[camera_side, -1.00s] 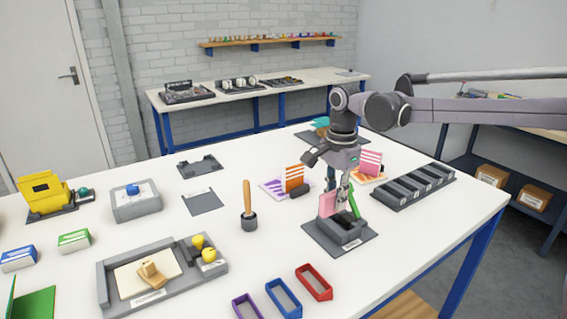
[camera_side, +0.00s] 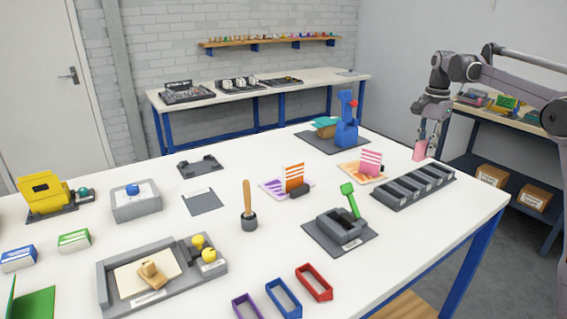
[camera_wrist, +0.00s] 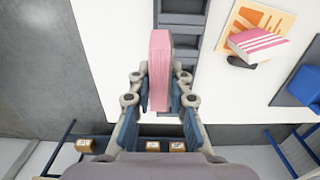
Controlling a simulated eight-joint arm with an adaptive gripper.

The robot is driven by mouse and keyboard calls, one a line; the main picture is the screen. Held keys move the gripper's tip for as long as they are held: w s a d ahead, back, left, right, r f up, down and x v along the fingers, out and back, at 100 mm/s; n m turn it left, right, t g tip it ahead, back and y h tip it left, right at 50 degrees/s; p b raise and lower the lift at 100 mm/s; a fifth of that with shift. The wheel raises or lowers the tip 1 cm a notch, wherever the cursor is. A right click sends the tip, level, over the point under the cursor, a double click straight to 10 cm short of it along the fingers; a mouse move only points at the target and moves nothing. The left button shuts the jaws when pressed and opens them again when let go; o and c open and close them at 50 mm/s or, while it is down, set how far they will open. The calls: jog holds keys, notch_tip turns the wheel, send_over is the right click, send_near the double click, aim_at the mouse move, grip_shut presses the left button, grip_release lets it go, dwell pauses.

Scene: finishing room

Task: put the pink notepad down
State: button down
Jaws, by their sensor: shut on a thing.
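The pink notepad (camera_side: 420,151) is upright at the far right of the table in the side view. It also shows in the wrist view (camera_wrist: 160,62), seen from above along its narrow edge. My gripper (camera_side: 430,140) is shut on it, with one finger on each side, as the fingers (camera_wrist: 160,93) show in the wrist view. The notepad is near the table's right edge, beyond the slotted dark grey tray (camera_side: 414,187) in the side view. I cannot tell whether its lower end touches anything.
A pink-striped pad (camera_side: 371,162) stands on an orange sheet (camera_side: 358,173) left of the tray. A grey device with a green lever (camera_side: 351,201) sits nearer the front. A blue device (camera_side: 347,133) stands behind. A shelf with boxes (camera_side: 512,187) is beyond the table.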

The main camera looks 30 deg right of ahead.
jog(key=s+d, duration=0.6)
jog(key=d, duration=0.7)
jog(key=shift+w+a+f, duration=0.85)
jog(key=shift+w+f, duration=0.8)
jog(key=shift+f, duration=0.05)
jog(key=shift+w+a+f, duration=0.8)
jog(key=shift+w+f, duration=0.85)
jog(key=shift+w, duration=0.05)
jog(key=shift+w+a+f, duration=0.85)
jog(key=shift+w+f, duration=0.8)
jog(key=shift+f, duration=0.05)
jog(key=shift+f, duration=0.6)
jog(key=c, duration=1.3)
grip_release()
jog(key=shift+o, duration=0.2)
